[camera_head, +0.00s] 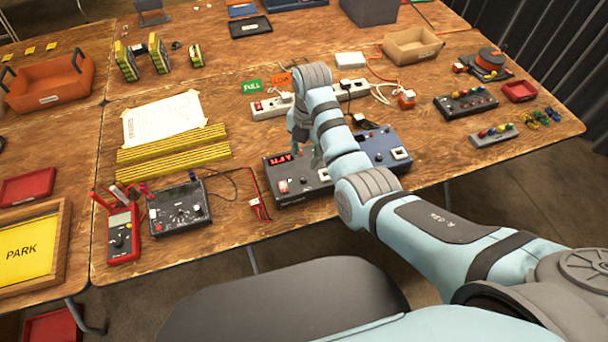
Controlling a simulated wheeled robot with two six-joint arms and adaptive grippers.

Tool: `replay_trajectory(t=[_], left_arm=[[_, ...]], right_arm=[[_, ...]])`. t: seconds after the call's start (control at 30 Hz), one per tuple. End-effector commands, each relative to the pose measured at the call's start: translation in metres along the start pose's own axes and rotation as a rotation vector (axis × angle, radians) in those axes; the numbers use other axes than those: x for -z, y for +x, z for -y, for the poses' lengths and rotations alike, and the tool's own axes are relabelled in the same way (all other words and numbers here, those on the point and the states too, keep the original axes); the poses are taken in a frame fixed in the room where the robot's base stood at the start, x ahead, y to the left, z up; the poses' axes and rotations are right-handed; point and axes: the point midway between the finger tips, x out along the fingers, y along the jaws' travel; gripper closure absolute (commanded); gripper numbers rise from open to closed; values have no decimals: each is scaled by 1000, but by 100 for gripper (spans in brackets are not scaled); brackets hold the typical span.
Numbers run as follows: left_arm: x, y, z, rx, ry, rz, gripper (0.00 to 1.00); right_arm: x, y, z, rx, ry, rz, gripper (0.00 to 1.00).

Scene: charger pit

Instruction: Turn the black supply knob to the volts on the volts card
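The supply (287,196) is a dark box with a lit red display (280,159), near the front edge of the table. The digits are too small to read surely. How far the fingers are apart does not show clearly. No volts card can be told for sure; a white sheet (160,118) with faint writing lies at the left. My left gripper is not in view.
A blue box (376,154) stands right beside the supply, partly behind my arm. Left are a black meter box (179,210) and a red multimeter (122,235) with leads. Power strips (270,106) and green FULL (252,86) and orange LOW (283,79) cards lie behind.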

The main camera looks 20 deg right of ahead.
Motion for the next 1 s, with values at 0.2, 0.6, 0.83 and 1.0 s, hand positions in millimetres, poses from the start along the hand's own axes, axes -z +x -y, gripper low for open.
replay_trajectory(t=[0.2,0.6,0.83,1.0], left_arm=[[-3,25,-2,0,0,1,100],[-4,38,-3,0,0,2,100],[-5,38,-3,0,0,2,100],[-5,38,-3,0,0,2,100]], right_arm=[[0,72,1,3,2,-2,61],[0,110,1,-1,4,1,61],[0,109,1,-1,4,1,72],[0,109,1,-1,4,1,99]])
